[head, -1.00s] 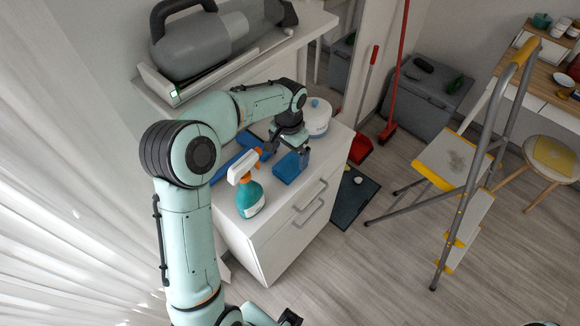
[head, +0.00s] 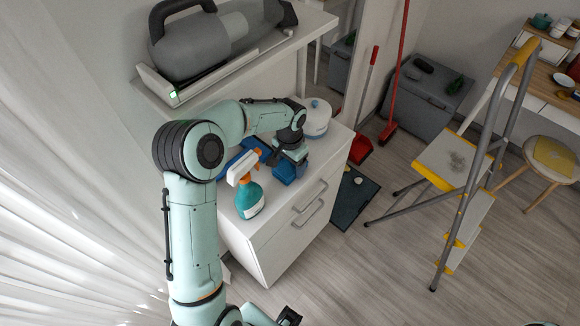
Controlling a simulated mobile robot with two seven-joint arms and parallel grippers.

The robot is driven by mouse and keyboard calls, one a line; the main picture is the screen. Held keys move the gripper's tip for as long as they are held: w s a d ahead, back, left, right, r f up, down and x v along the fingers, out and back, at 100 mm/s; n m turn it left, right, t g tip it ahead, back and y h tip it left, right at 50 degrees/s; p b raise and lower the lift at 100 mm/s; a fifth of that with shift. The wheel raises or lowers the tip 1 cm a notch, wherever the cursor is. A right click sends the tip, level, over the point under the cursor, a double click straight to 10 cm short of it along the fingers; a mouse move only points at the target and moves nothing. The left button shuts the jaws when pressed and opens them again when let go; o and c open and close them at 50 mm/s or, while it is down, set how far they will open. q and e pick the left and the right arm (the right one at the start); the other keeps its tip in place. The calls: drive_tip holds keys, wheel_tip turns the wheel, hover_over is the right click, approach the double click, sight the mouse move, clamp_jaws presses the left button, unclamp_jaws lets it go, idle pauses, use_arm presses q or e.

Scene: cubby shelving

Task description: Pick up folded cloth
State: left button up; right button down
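The blue folded cloth (head: 286,174) lies on top of the white drawer cabinet, right of the spray bottle. My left gripper (head: 291,160) points down right at the cloth and covers its upper part. Its fingertips are hidden or too small to make out, so I cannot tell whether they are apart or closed on the cloth.
A teal spray bottle with an orange trigger (head: 248,196) stands close left of the cloth. A white round tub (head: 317,117) stands behind my gripper. A blue item (head: 229,163) lies behind the bottle. A shelf with a grey vacuum (head: 205,45) overhangs the cabinet (head: 262,247).

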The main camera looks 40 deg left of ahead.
sight(290, 165)
use_arm(q)
drive_tip(key=shift+c, duration=1.4)
wheel_tip(290, 165, up, 20)
drive_tip(key=p, duration=0.2)
use_arm(e)
drive_tip(key=w+r, duration=0.2)
drive_tip(key=r, duration=0.1)
drive_tip(key=shift+w+r, duration=0.1)
